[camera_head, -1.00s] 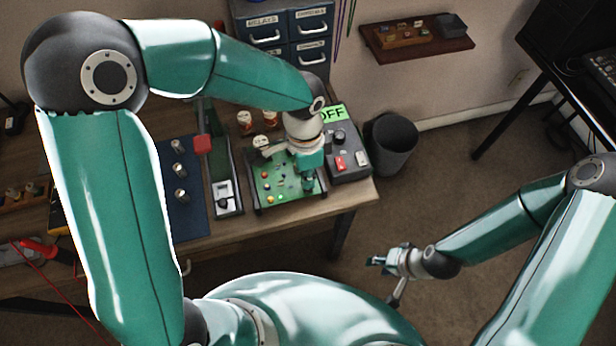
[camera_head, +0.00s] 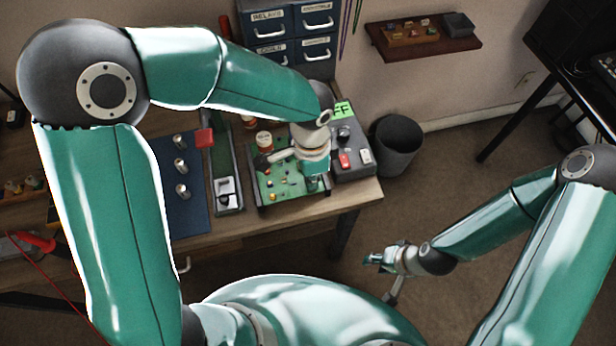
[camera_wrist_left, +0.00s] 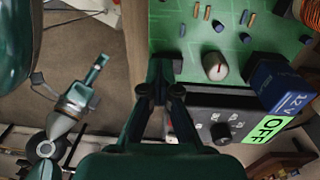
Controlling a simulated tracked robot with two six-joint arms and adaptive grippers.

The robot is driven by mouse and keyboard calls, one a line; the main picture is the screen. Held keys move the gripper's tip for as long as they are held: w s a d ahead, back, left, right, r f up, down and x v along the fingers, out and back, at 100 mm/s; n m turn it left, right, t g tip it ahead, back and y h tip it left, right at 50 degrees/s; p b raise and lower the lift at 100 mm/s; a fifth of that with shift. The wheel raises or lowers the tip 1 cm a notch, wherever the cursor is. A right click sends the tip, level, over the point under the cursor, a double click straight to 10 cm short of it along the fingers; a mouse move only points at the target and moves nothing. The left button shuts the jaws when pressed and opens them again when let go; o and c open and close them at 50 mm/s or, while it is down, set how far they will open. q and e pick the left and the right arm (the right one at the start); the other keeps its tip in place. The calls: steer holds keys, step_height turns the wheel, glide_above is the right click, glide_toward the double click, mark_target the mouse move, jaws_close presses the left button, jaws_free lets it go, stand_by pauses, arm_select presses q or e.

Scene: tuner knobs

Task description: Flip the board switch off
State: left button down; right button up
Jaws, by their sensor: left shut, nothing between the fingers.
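The green circuit board (camera_head: 268,186) sits in a dark frame at the front right of the bench. My left gripper (camera_head: 313,186) is over the board's right side, fingers pointing down. In the left wrist view its fingertips (camera_wrist_left: 163,66) are together and empty, by the board's edge, left of the knob. I cannot make out the board switch; the gripper may hide it. My right gripper (camera_head: 376,261) hangs clear of the bench, its fingers too small to read.
Right of the board is a grey box (camera_head: 352,172) with a green OFF sign (camera_wrist_left: 268,130), a dark knob (camera_wrist_left: 220,133) and red and white buttons. A blue 12V block (camera_wrist_left: 285,88) stands near the knob. A waste bin (camera_head: 397,145) is beyond the bench's right edge.

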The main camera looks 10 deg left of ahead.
arm_select(q)
steer(key=shift+s+a+f, duration=0.15)
steer(key=shift+f, duration=0.1)
steer(key=shift+w+a, duration=0.35)
steer(key=shift+w, duration=0.25)
steer(key=shift+r+p, duration=0.15)
steer(key=shift+p, duration=0.15)
steer(key=shift+r, duration=0.35)
steer(key=r+p, duration=0.2)
steer(key=r, duration=0.1)
steer(key=r+p, duration=0.1)
steer(key=shift+s+d+r+p, duration=0.2)
steer(key=shift+d+p, duration=0.05)
steer(key=shift+p, duration=0.1)
step_height(320, 180, up, 9)
steer(key=s+b, duration=0.1)
steer(key=shift+d+b, duration=0.3)
